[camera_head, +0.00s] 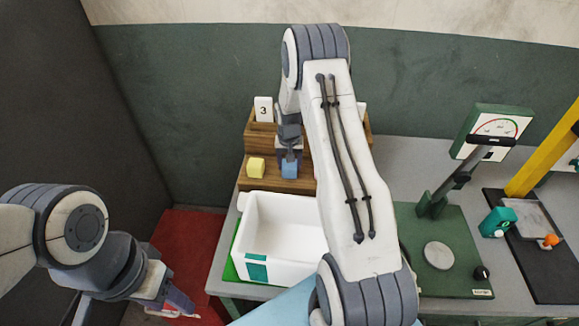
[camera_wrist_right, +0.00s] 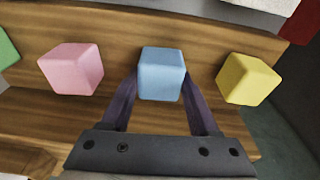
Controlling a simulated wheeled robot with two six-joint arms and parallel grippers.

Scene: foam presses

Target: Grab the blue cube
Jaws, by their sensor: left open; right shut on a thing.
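The blue cube (camera_head: 289,168) sits at the wooden stepped rack (camera_head: 275,184), under my right gripper (camera_head: 289,160). In the right wrist view the blue cube (camera_wrist_right: 161,74) lies between the two fingers of my right gripper (camera_wrist_right: 160,88), which are shut on its sides. Whether the cube is lifted off the step I cannot tell. My left gripper (camera_head: 172,304) is open and empty at the lower left, far from the rack.
A yellow cube (camera_head: 256,168) and a pink cube (camera_wrist_right: 71,69) flank the blue one; a green cube (camera_wrist_right: 7,48) is partly cut off. A white bin (camera_head: 262,203) stands in front of the rack. A green press (camera_head: 440,215) stands to the right.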

